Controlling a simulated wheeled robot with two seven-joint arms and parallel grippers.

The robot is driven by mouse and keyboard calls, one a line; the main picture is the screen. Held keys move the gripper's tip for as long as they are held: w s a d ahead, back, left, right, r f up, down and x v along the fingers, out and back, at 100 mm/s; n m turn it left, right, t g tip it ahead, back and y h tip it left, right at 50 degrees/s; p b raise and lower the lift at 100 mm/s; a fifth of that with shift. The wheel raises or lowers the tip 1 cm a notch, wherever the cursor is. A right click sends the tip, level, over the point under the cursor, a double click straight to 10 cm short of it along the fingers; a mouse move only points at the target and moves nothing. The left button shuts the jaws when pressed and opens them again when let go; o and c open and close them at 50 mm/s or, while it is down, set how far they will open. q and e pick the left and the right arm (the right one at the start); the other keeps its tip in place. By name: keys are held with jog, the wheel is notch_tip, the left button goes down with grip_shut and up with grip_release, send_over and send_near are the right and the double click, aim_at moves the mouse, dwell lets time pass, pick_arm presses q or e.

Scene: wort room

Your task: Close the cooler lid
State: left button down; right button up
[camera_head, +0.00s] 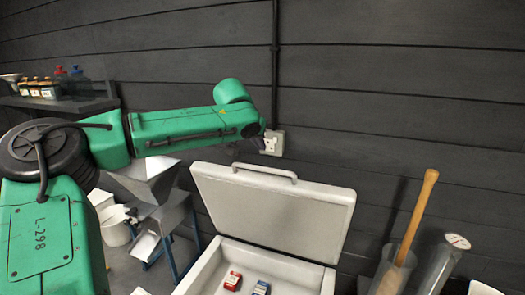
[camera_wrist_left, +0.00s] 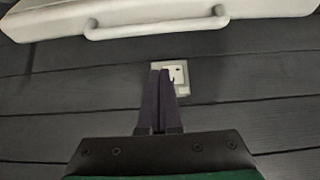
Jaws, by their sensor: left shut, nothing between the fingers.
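The white cooler (camera_head: 210,272) stands on the floor in the head view with its lid (camera_head: 270,207) raised, leaning back toward the wall. The lid's handle (camera_head: 265,172) runs along its top edge. A red item (camera_head: 232,281) and a blue item (camera_head: 261,288) lie inside the cooler. My left gripper (camera_head: 236,152) is just above the lid's top edge, near the handle, mostly hidden by its own wrist. In the left wrist view, the gripper (camera_wrist_left: 160,70) is shut and empty, with the handle (camera_wrist_left: 158,27) and lid (camera_wrist_left: 60,18) beyond its tips. My right gripper is out of view.
A wall socket (camera_head: 272,142) is on the dark plank wall behind the gripper. A metal hopper mill (camera_head: 150,180) stands left of the cooler. Clear cylinders, one with a wooden paddle (camera_head: 415,215), stand at the right. A shelf (camera_head: 60,103) holds bottles at the left.

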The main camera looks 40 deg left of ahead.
aim_at(262, 176)
pick_arm(q)
jog(key=shift+w+a+f+p, duration=0.3)
jog(key=shift+w+f, duration=0.05)
jog(key=shift+f, duration=0.2)
jog(key=shift+w+a+f+p, duration=0.25)
jog(key=shift+w+a+f, duration=0.1)
jog(key=shift+f, duration=0.2)
jog(key=f+p, duration=0.1)
jog(key=f, duration=0.1)
jog(key=w+f+p, duration=0.1)
jog(key=f, duration=0.1)
jog(key=shift+s+d+f, duration=0.1)
jog(key=shift+s+f, duration=0.05)
jog(key=shift+s, duration=0.4)
jog(key=shift+w+f, duration=0.1)
jog(key=shift+w, duration=0.05)
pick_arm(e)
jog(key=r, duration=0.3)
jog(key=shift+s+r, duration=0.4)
